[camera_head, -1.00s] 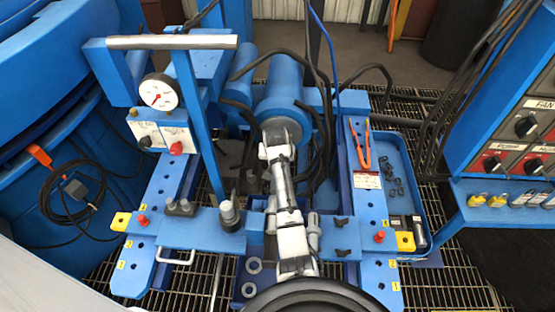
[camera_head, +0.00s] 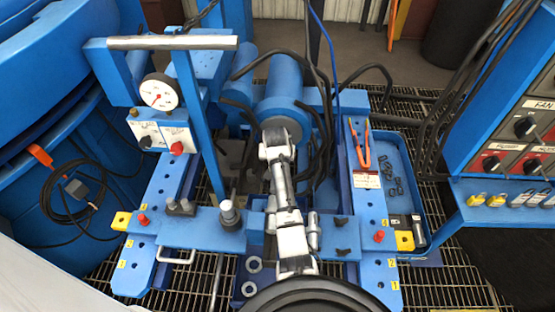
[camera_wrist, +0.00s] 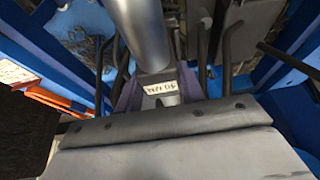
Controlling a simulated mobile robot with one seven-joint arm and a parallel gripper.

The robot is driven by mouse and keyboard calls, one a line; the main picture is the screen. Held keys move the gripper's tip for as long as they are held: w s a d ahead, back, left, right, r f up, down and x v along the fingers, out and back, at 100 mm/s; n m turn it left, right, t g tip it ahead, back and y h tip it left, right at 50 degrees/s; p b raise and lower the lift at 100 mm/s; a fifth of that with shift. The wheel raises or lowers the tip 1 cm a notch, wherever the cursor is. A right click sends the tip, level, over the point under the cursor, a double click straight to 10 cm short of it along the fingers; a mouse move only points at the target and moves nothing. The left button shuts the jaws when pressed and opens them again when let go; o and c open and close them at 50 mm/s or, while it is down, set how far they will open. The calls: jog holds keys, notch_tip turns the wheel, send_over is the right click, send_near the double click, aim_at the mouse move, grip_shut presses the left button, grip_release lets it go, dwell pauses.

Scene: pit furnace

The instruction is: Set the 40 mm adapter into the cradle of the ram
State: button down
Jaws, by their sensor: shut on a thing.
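The ram's blue cylinder (camera_head: 283,95) lies beyond the blue crossbar (camera_head: 190,233) in the head view. My arm reaches over the crossbar toward it and hides my gripper and the cradle area there. In the wrist view my gripper (camera_wrist: 165,103) shows as a wide grey body with dark screws, its jaws shut at the far edge. The 40 mm adapter is not clearly visible; the held piece is mostly hidden. A pale upside-down label (camera_wrist: 158,88) shows just beyond the gripper, between dark purple side plates. A smooth silver cylinder (camera_wrist: 143,30) stands above it; I cannot tell whether they touch.
A blue tray (camera_head: 424,208) with small dark parts lies at right beside orange-handled pliers (camera_head: 363,148). A pressure gauge (camera_head: 160,92) and upright post (camera_head: 200,125) stand at left. Black hoses (camera_head: 326,130) hang close to the arm. Two washers (camera_head: 252,264) lie near the front.

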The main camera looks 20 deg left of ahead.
jog(key=shift+w+f+b, duration=0.1)
jog(key=shift+f+b, duration=0.2)
jog(key=shift+f, duration=0.3)
jog(key=c, duration=1)
grip_release()
jog(key=shift+o, duration=0.9)
jog(key=shift+f, duration=0.15)
jog(key=b+v, duration=0.1)
jog(key=v, duration=1.3)
jog(key=shift+d, duration=0.1)
